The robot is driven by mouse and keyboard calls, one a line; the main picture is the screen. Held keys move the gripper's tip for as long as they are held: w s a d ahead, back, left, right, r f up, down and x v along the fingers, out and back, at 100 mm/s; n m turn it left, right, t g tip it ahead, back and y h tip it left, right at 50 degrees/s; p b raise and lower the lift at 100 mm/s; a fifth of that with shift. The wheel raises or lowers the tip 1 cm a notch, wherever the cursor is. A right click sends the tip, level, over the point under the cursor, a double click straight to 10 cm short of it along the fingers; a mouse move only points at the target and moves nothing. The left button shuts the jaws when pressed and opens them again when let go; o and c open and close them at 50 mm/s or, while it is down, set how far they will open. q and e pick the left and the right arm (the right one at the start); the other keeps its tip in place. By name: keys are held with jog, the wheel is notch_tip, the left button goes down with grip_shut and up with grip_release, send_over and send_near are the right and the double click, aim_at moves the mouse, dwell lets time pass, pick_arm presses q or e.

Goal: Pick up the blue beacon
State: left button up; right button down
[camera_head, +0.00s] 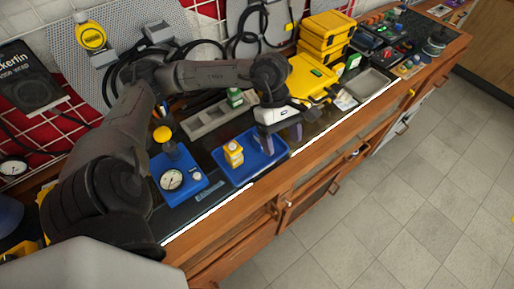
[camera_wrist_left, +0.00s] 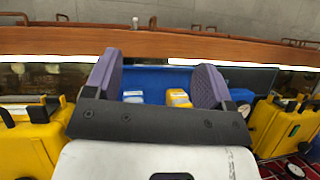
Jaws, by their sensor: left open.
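My left gripper (camera_head: 282,142) is open and empty, with purple finger pads, over the right end of a blue tray (camera_head: 226,172). In the left wrist view the gripper (camera_wrist_left: 157,75) has the tray (camera_wrist_left: 152,78) beyond its fingers. A small item with a pale top and blue edges (camera_wrist_left: 133,96) shows there between the fingers; it may be the blue beacon, but I cannot be sure. A yellow item with a pale top (camera_wrist_left: 179,97) sits beside it. In the head view a yellow-and-white item (camera_head: 233,153) stands in the tray; the blue-edged one is not clearly visible there.
A blue gauge unit (camera_head: 180,180) stands left of the tray. A grey compartment tray (camera_head: 215,115) lies behind. Yellow cases (camera_head: 312,78) and an empty grey tray (camera_head: 370,82) are at right. The bench's wooden front edge (camera_head: 290,165) runs close in front.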

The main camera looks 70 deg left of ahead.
pick_arm(q)
jog(key=a+y, duration=0.1)
jog(key=a, duration=0.2)
jog(key=a+y+b, duration=0.1)
jog(key=a+y, duration=0.1)
jog(key=a, duration=0.2)
jog(key=a+n+y+b, duration=0.1)
jog(key=a+y, duration=0.1)
jog(key=a, duration=0.1)
jog(key=shift+a+r, duration=0.25)
jog(key=shift+r, duration=0.1)
jog(key=shift+s+a+f+y+b, duration=0.15)
jog(key=shift+a+y+b, duration=0.2)
jog(key=shift+y, duration=0.05)
notch_tip(320, 180, down, 7)
jog(key=shift+a+f+b, duration=0.1)
jog(key=shift+a+b, duration=0.05)
jog(key=shift+b, duration=0.15)
jog(key=shift+d+f, duration=0.15)
jog(key=shift+f, duration=1.3)
jog(key=shift+d+f, duration=0.1)
jog(key=shift+f, duration=1.35)
pick_arm(e)
jog(key=shift+s+x, duration=0.2)
jog(key=shift+x, duration=0.75)
jog(key=shift+s+x, duration=0.25)
jog(key=shift+x, duration=0.7)
